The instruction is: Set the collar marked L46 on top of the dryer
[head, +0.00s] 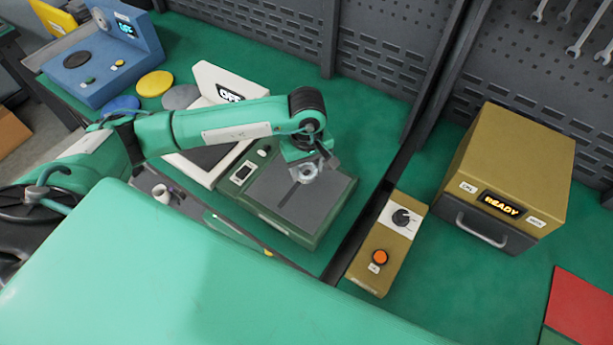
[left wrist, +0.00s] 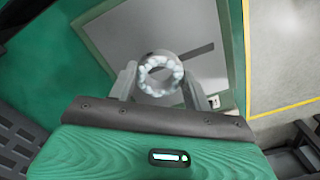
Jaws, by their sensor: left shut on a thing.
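My left gripper (head: 307,168) reaches in from the left and is shut on a small pale ring-shaped collar (head: 304,174). In the left wrist view the collar (left wrist: 160,90) sits between the two fingers, its round opening facing the camera. Its marking cannot be read. The collar is over the grey plate of a green-framed device (head: 325,200); I cannot tell whether it touches. A mustard box (head: 520,165) with a lit READY display and a handled front stands at the right. Its small labels are too small to read, so I cannot tell which unit is the dryer. My right gripper is not in view.
A white device (head: 205,85) with a lit display stands behind my left arm. A blue device (head: 105,65) and several coloured discs (head: 155,84) are at the upper left. A mustard control box (head: 390,245) with a knob and orange button stands right of a dark gap. A red panel (head: 582,305) is at lower right.

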